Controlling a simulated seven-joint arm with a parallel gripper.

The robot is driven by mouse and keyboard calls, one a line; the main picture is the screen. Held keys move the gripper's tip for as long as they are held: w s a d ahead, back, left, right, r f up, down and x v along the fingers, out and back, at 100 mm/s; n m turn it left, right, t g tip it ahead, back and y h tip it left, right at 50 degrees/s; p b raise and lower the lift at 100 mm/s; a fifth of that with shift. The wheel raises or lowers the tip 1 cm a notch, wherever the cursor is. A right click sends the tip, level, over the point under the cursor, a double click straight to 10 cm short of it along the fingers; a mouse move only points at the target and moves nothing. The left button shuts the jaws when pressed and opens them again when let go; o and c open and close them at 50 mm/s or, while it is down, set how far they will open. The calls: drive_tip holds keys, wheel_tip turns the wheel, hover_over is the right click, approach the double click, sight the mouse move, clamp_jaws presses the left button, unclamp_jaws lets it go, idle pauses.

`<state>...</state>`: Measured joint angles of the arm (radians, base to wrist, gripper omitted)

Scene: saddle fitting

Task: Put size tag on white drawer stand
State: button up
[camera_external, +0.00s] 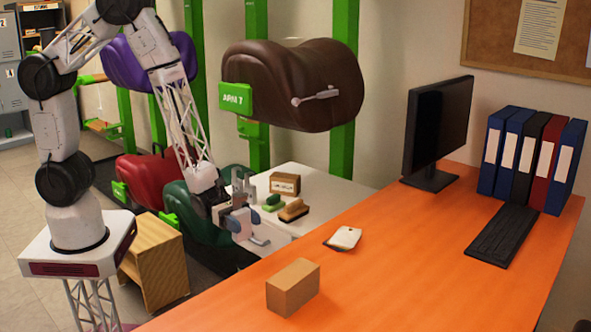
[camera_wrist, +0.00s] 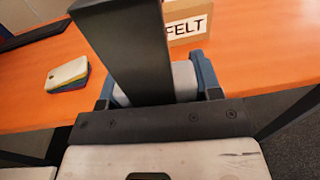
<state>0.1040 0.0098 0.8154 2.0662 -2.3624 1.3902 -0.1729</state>
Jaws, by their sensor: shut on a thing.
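The white stand (camera_external: 345,190) sits beside the orange desk in the external view; no drawer front shows. My gripper (camera_external: 245,228) is low beside the stand's near left edge, close to the desk. In the wrist view its blue fingers (camera_wrist: 160,85) are shut on a pale grey piece (camera_wrist: 184,77). A dark upright bar and the fingers partly cover this piece, and I cannot tell whether it is the size tag. A small stack of white, yellow and blue flat pieces (camera_external: 344,238) lies on the desk, also in the wrist view (camera_wrist: 67,74).
A small labelled box (camera_external: 285,183), a green brush (camera_external: 273,202) and a wooden brush (camera_external: 294,210) occupy the stand's left part. A cardboard box (camera_external: 293,287) marked FELT in the wrist view (camera_wrist: 188,22) is on the desk (camera_external: 400,265). A brown saddle (camera_external: 300,75) hangs above.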

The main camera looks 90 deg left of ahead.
drive_tip(key=s+a+f+n+t+y, duration=0.15)
drive_tip(key=a+f, duration=0.25)
drive_tip(key=a, duration=1.4)
drive_tip(key=a+f+n+t+y, duration=0.1)
drive_tip(key=a+f+y, duration=0.15)
drive_tip(key=a, duration=1.55)
drive_tip(key=s+a+f+n+t+y, duration=0.1)
drive_tip(key=s+a+f, duration=0.3)
drive_tip(key=s+a, duration=0.7)
drive_tip(key=s+a+f+n+t+y, duration=0.1)
drive_tip(key=s+a+f, duration=0.3)
drive_tip(key=s+a, duration=0.7)
drive_tip(key=shift+a+n+y, duration=0.5)
drive_tip(key=shift+a+n, duration=0.05)
drive_tip(key=shift+a, duration=1.65)
drive_tip(key=shift+t, duration=0.25)
hover_over(230, 193)
drive_tip(key=shift+s+a+f, duration=0.15)
drive_tip(key=shift+a+f, duration=0.05)
drive_tip(key=shift+f, duration=0.5)
drive_tip(key=shift+f, duration=0.1)
drive_tip(key=shift+f, duration=1.7)
